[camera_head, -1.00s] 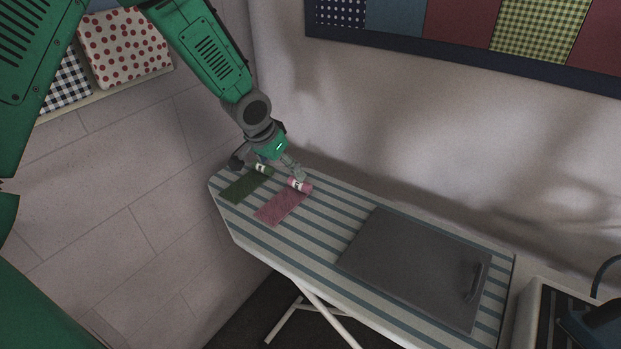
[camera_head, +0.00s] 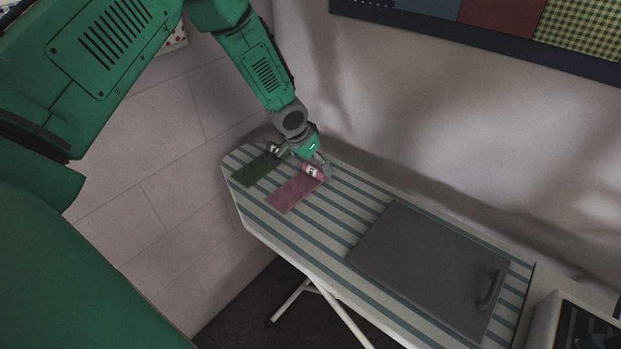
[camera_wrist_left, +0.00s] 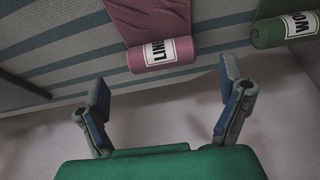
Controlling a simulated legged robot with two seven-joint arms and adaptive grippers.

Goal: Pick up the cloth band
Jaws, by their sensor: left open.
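A pink cloth band (camera_head: 291,192) lies partly unrolled on the striped ironing board (camera_head: 345,197). Its rolled end, with a white label, also shows in the left wrist view (camera_wrist_left: 183,53), where the label begins "LIN". A green cloth band (camera_head: 254,170) lies to its left, part unrolled; its roll with a label starting "WO" shows in the left wrist view (camera_wrist_left: 270,34). My left gripper (camera_head: 300,160) is open and empty at the pink roll's far side. In the left wrist view its spread fingers (camera_wrist_left: 165,76) point toward the pink roll, with nothing between them. My right gripper is not in view.
A dark grey flat panel with a handle (camera_head: 430,270) lies on the right part of the board. The wall stands close behind the board. A fabric patchwork in a dark frame (camera_head: 500,45) hangs on the wall. Bare striped board lies between the pink band and the panel.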

